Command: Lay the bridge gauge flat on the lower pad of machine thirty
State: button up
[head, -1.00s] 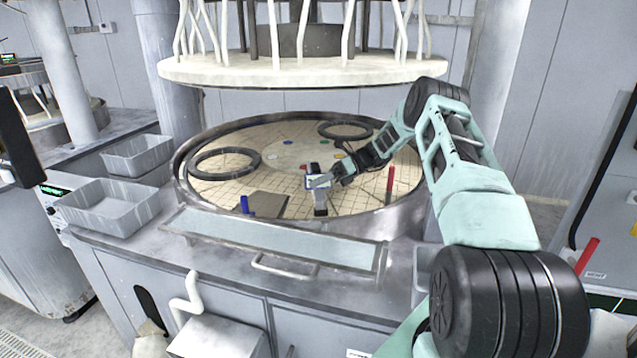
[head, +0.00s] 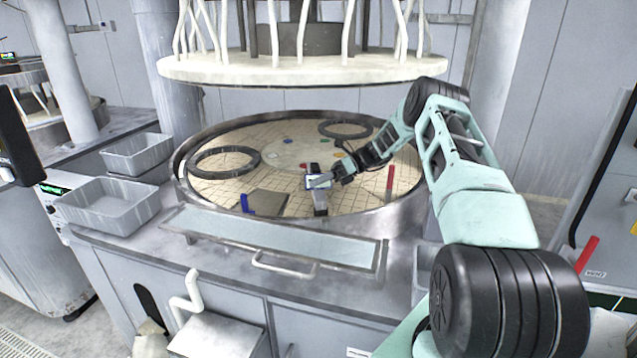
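The lower pad (head: 225,191) is the large round, tan, grid-lined surface inside the metal rim of the machine in the middle. My gripper (head: 337,176) is over its front right part, reaching in from the right. A small grey and dark device with a pale blue face, seemingly the bridge gauge (head: 318,183), is at my gripper's tip. A grey part (head: 320,205) extends below it near the front rim. The fingers are too small and dark to show whether they are closed on it. Whether the gauge touches the pad is unclear.
Dark rings (head: 226,161) and (head: 345,130) lie on the pad. A grey-brown block (head: 268,203), a blue piece (head: 246,204) and a red peg (head: 390,178) are near the front. The upper platen (head: 300,70) hangs above. Grey bins (head: 110,204) stand at left.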

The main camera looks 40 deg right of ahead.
jog(key=o, duration=0.4)
jog(key=shift+r, duration=0.1)
jog(key=shift+s+f, duration=0.1)
jog(key=shift+f, duration=0.1)
jog(key=shift+d, duration=0.2)
jog(key=b+v, duration=0.3)
jog(key=v, duration=0.3)
jog(key=b+v, duration=0.3)
jog(key=v, duration=0.2)
jog(key=shift+s+d+r, duration=0.1)
jog(key=shift+d+r, duration=0.2)
jog(key=shift+r, duration=0.05)
